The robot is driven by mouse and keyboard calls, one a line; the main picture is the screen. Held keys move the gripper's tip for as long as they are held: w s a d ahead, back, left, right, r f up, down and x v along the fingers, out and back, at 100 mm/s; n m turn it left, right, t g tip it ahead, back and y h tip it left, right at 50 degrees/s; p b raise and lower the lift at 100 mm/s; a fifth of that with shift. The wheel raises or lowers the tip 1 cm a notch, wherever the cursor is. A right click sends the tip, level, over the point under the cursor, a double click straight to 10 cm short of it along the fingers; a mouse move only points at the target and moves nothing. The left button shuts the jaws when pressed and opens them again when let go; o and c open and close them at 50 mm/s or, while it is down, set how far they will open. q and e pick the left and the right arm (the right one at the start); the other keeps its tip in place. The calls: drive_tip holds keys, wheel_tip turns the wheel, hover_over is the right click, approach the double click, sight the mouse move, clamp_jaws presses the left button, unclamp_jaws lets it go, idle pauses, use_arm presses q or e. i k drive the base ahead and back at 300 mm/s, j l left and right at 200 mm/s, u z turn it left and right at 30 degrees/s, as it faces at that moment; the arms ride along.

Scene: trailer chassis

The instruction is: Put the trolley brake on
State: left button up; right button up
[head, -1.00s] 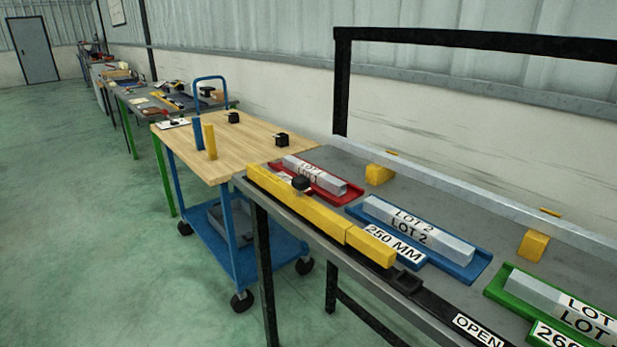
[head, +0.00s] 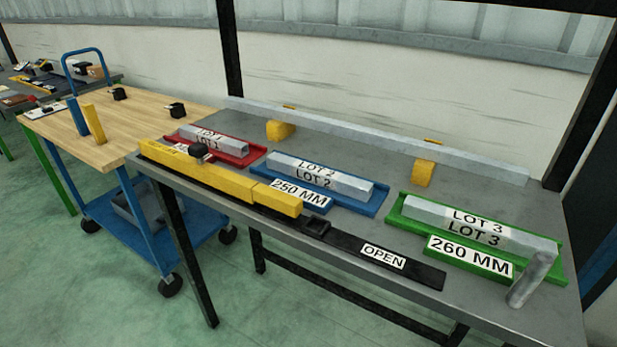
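A blue push handle (head: 84,55) rises at the far end. I cannot make out which part is the brake or how it is set. Neither of my grippers is in view.
The grey workbench (head: 350,150) carries a red tray (head: 247,158), a blue tray (head: 378,200) and a green tray (head: 560,265) with metal bars. A yellow bar (head: 215,178) and a black strip marked OPEN (head: 420,272) lie along its front edge. Green floor (head: 60,300) is clear at front left.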

sight(32, 98)
drive_tip(key=u, duration=1.3)
